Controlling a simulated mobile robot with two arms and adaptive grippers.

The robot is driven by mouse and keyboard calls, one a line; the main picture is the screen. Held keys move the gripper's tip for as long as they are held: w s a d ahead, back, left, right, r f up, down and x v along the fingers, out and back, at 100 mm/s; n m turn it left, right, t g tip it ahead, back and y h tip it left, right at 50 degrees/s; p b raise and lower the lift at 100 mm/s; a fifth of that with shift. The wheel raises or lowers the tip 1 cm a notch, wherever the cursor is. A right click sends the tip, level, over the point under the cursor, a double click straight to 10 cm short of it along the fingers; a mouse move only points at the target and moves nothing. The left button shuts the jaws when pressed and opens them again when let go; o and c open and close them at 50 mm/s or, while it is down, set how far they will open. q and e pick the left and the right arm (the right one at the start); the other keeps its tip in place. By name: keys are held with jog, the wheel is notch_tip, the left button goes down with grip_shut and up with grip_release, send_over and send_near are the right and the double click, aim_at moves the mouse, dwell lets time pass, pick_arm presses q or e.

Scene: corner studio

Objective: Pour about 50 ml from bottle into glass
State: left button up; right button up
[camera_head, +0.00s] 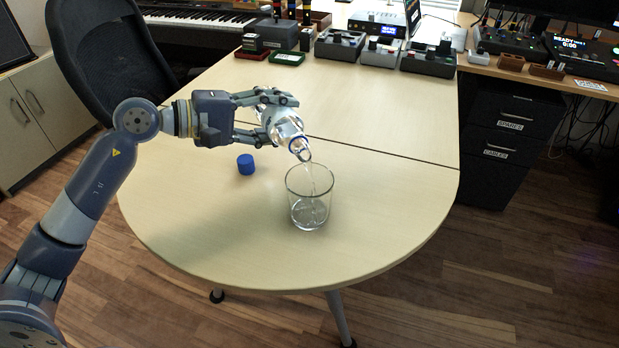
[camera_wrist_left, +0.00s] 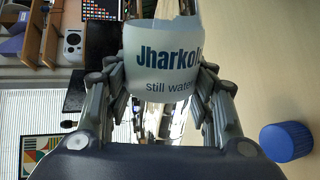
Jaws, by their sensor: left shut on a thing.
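My left gripper (camera_head: 270,104) is shut on a clear water bottle (camera_head: 286,130), above the table. The bottle is tilted with its open mouth down towards the glass, and a thin clear stream runs from the mouth into the glass. The glass (camera_head: 296,187) stands upright on the table and holds some clear liquid at its bottom. In the left wrist view the bottle's label (camera_wrist_left: 165,58) reads "still water" and sits between the fingers. The blue cap (camera_head: 246,165) lies on the table left of the glass; it also shows in the left wrist view (camera_wrist_left: 286,141). My right gripper is not in view.
The rounded light wood table (camera_head: 390,210) is clear around the glass. Several small devices (camera_head: 381,50) stand along its back edge. A black office chair (camera_head: 105,60) is at the left, and a dark drawer unit (camera_head: 510,125) at the right.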

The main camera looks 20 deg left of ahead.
pick_arm(q)
jog(key=shift+w+a+r, duration=0.1)
jog(key=shift+w+a+f, duration=0.1)
jog(key=shift+w+f, duration=0.05)
jog(key=shift+f, duration=0.05)
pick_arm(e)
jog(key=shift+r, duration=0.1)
pick_arm(q)
jog(key=shift+a+r, duration=0.1)
jog(key=shift+r, duration=0.2)
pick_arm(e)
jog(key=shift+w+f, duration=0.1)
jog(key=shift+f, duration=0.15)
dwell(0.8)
pick_arm(q)
jog(key=shift+f, duration=0.1)
jog(key=shift+w+a+f+n+h+p, duration=0.15)
jog(key=shift+f+n+p, duration=0.25)
jog(key=shift+f+p, duration=0.2)
jog(key=shift+w+d+f+n+h+p, duration=0.15)
jog(key=shift+f+n+p, duration=0.25)
jog(key=shift+f+p, duration=0.2)
jog(key=shift+a+f+n+g+p, duration=0.15)
jog(key=shift+f+n+g+p, duration=0.15)
jog(key=shift+f+p, duration=0.2)
jog(key=shift+f, duration=0.1)
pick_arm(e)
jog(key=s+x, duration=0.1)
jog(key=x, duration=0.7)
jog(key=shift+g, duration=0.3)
